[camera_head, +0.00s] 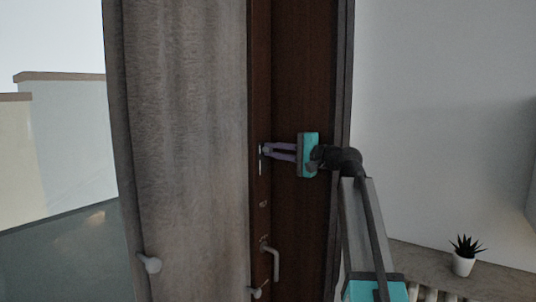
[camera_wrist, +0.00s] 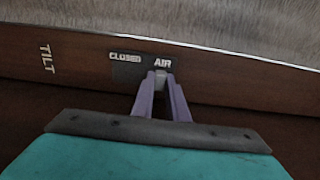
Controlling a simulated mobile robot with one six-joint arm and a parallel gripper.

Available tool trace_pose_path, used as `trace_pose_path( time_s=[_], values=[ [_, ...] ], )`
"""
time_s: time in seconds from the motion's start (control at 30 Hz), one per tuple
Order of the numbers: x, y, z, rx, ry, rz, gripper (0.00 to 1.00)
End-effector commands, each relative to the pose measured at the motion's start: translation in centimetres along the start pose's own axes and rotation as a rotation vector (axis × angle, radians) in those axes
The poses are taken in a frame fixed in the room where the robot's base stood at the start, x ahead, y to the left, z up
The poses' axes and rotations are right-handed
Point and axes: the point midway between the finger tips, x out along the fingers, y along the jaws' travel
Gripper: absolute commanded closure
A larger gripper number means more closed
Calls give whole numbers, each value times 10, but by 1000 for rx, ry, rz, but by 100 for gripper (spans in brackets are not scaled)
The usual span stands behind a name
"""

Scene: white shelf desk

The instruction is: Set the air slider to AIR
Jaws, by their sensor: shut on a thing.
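The air slider (camera_wrist: 160,80) is a small grey knob on a dark plate in the brown window frame. In the wrist view it sits at the right end of the plate, just under the word AIR; the word CLOSED is to its left. My gripper (camera_wrist: 160,84) has its two purple fingers shut on the knob, which is partly hidden between the tips. In the head view my gripper (camera_head: 264,151) reaches from the right to the slider's pale slot (camera_head: 261,160) on the frame.
A window handle (camera_head: 275,262) projects from the frame below the slider. A grey curtain-like panel (camera_head: 185,150) fills the left side. A potted plant (camera_head: 464,262) stands on the sill at the lower right. TILT is lettered on the frame (camera_wrist: 85,72) at the left.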

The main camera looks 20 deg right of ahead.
Motion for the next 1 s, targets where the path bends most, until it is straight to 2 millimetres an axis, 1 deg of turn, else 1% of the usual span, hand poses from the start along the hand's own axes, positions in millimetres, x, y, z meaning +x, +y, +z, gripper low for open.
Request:
trace_pose_path(
  time_s=[0.03,0.1,0.4,0.43,0.53,0.83,1.0],
  values=[
    [-3,-3,5,1,-4,-1,100],
    [-6,-5,6,2,-3,-1,100],
    [-7,-7,5,1,-1,-3,100],
    [-7,-7,5,1,-1,-4,85],
    [-6,-7,5,1,0,-4,68],
    [-6,-5,5,1,-1,-1,67],
    [-12,-4,5,0,0,-1,67]
  ],
)
